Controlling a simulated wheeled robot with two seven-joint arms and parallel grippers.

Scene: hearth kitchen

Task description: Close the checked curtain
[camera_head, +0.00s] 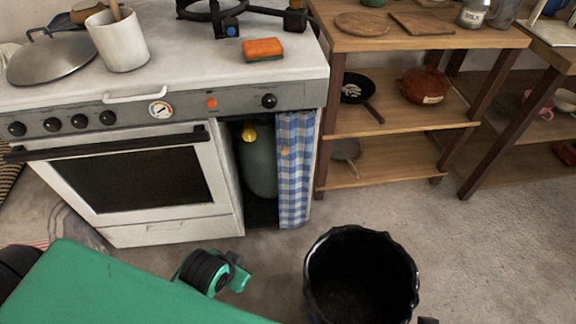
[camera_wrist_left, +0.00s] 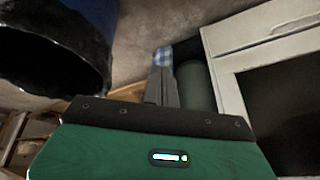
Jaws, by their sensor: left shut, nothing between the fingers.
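The blue-and-white checked curtain (camera_head: 295,170) hangs gathered at the right side of the opening under the stove's counter. The left part of the opening is uncovered, and a green gas cylinder (camera_head: 260,165) shows there. In the left wrist view, my left gripper (camera_wrist_left: 163,72) is shut and empty. A small patch of the curtain (camera_wrist_left: 164,54) shows just beyond its fingertips; I cannot tell whether they touch. The cylinder (camera_wrist_left: 194,85) stands beside the fingers there. In the head view I see green and black parts of my own body, but not the left fingertips. My right gripper is not in view.
A black bin (camera_head: 360,275) stands on the floor in front of the curtain, to its right; it looms at upper left in the wrist view (camera_wrist_left: 55,45). The oven (camera_head: 140,180) is left of the opening. Wooden shelves (camera_head: 400,115) stand right. Floor between opening and bin is clear.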

